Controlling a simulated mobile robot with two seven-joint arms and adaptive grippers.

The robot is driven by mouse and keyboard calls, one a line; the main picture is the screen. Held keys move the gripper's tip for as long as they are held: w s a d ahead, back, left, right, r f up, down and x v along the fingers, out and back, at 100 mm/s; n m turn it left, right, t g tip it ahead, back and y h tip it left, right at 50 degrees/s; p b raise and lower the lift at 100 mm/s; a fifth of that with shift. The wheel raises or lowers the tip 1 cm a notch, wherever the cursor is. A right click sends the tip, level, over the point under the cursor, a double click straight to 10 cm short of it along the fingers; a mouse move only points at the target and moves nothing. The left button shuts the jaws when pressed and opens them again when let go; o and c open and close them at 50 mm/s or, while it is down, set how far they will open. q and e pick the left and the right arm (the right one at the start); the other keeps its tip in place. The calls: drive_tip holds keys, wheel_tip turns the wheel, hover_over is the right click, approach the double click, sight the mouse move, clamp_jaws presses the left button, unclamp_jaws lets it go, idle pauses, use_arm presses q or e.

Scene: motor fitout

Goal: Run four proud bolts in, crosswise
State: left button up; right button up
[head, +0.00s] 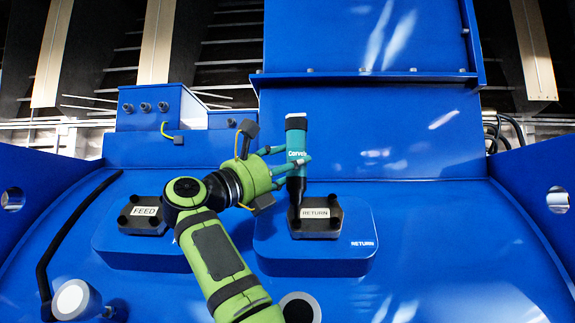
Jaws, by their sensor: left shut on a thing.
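My left gripper (294,163) is shut around a teal and black power tool (296,140) and holds it upright. Another dark bolt head (333,199) shows at the cover's right back corner. To the left is a second black cover marked FEED (142,222), with dark bolt heads at its corners. My left arm hides part of its right side. My right gripper is not in view.
Both covers sit on raised blue pads on a blue machine deck. A tall blue wall (370,130) stands behind. A black hose (68,230) runs along the left. A white-faced round part (73,299) is at the front left. The deck at right is clear.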

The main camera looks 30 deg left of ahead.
sight(287, 142)
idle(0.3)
use_arm(q)
wheel_tip(287, 142, up, 3)
drive_tip(key=shift+w+f+p, duration=0.1)
drive_tip(key=shift+f+p, duration=0.1)
drive_tip(key=shift+p, duration=0.9)
drive_tip(key=shift+r+p, duration=0.7)
drive_tip(key=shift+r, duration=0.3)
drive_tip(key=shift+f, duration=0.1)
